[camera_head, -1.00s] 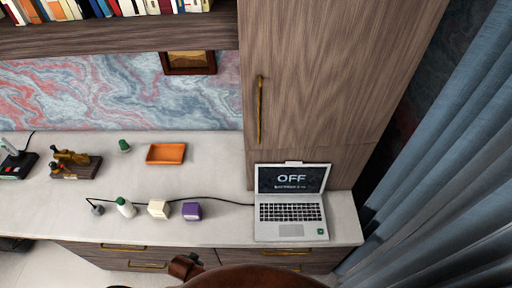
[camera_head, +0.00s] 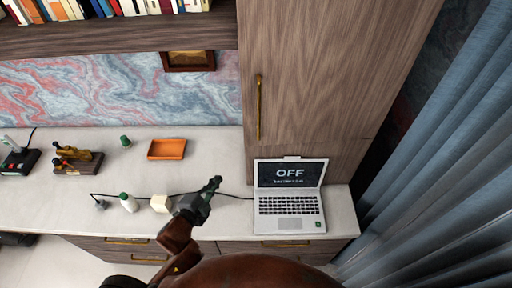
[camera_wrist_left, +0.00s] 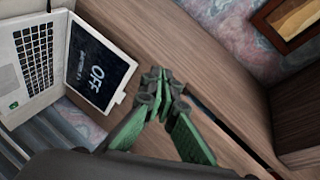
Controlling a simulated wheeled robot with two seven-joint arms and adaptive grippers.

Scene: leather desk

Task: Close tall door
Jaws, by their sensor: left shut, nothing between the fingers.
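The tall door (camera_head: 325,70) is a wood-grain cabinet panel at the right of the head view, with a long vertical brass handle (camera_head: 259,107) near its left edge. In the head view it looks near flush with the cabinet. In the left wrist view, a dark narrow gap runs along the wood door (camera_wrist_left: 140,45), beside another panel. My left gripper (camera_head: 214,184) is shut and empty, above the desk, below and left of the handle and apart from the door. Its green fingers (camera_wrist_left: 160,75) show together in the left wrist view. My right gripper is not in view.
An open laptop (camera_head: 290,205) stands in front of the door's lower part. An orange tray (camera_head: 166,149) is farther back. Blue curtains (camera_head: 440,170) hang at right.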

